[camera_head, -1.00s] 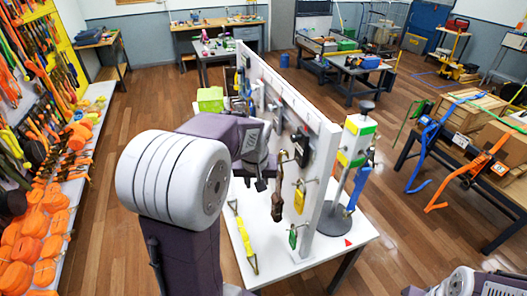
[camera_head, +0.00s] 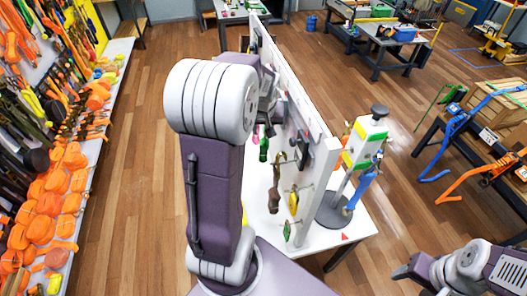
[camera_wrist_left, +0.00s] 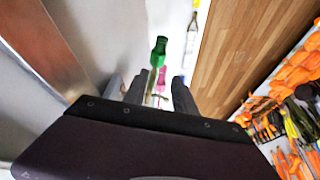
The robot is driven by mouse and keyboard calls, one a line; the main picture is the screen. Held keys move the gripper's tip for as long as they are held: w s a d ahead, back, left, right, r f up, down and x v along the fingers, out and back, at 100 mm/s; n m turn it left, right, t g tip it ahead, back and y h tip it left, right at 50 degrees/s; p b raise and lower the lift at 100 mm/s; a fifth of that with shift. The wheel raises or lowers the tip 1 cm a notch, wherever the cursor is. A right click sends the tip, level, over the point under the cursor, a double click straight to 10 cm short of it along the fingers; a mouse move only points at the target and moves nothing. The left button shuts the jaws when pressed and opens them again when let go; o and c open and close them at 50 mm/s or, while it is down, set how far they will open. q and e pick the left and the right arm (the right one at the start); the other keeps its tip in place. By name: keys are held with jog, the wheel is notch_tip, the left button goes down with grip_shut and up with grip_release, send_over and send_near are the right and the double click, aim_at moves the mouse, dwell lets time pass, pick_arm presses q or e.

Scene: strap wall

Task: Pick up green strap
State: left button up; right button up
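A green strap (camera_head: 264,148) hangs on the left side of the white panel, beside a pink one (camera_head: 255,138). In the left wrist view the green strap (camera_wrist_left: 158,50) and the pink strap (camera_wrist_left: 161,78) show beyond the fingers. My left gripper (camera_wrist_left: 153,93) is open, its fingers apart with nothing visibly held. In the head view the left arm partly hides it by the panel.
The white panel (camera_head: 325,180) stands upright on a white table (camera_head: 352,245), close beside the left arm. Brown and yellow straps hang on it. A round-based stand (camera_head: 335,212) is to its right. Shelves of orange straps (camera_head: 45,215) line the left. Floor between is clear.

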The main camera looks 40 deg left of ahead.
aim_at(264, 142)
pick_arm(q)
jog(key=shift+w+a+f+p, duration=0.1)
jog(key=shift+w+f+p, duration=0.6)
jog(key=shift+w+f, duration=0.5)
jog(key=x, duration=0.2)
jog(key=shift+f, duration=0.4)
jog(key=shift+s+a+f, duration=0.1)
jog(key=shift+s+a, duration=0.05)
jog(key=shift+s, duration=0.3)
jog(key=shift+w+f, duration=0.1)
jog(key=shift+w, duration=0.2)
grip_shut()
pick_arm(e)
jog(key=shift+w+d+r, duration=0.1)
jog(key=shift+w+r, duration=0.6)
jog(key=shift+r, duration=0.05)
pick_arm(q)
jog(key=shift+s, duration=0.1)
pick_arm(e)
jog(key=shift+s, duration=0.15)
